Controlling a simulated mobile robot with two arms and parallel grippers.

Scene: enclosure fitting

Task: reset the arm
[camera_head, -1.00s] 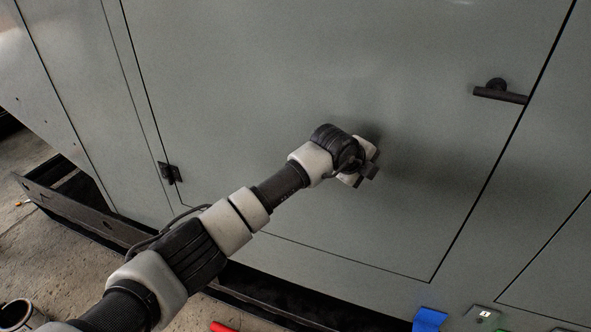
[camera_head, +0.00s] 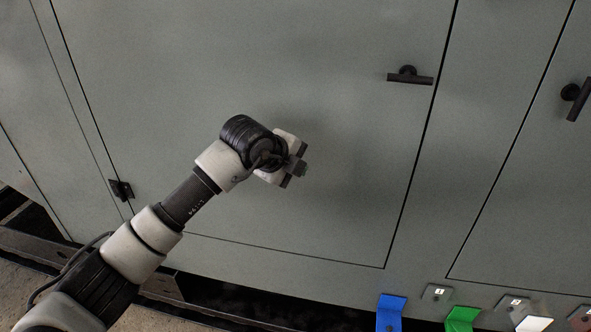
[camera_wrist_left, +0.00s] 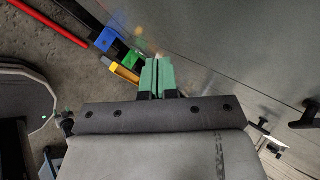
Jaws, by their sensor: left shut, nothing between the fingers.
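My left arm comes in from the lower left in the head view. Its gripper (camera_head: 296,170) is in front of the grey enclosure door (camera_head: 330,220), left of and below the door's dark handle (camera_head: 410,76). In the left wrist view the green-tipped fingers (camera_wrist_left: 157,76) are together with nothing between them. I cannot tell whether the gripper touches the door. My right gripper is in neither view.
A small dark latch or hinge (camera_head: 121,190) is at the door's left edge. Another handle (camera_head: 575,97) is at the far right. Blue (camera_head: 391,311), green (camera_head: 461,318) and white (camera_head: 534,323) pieces line the bottom right. A red bar (camera_wrist_left: 54,22) shows in the wrist view.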

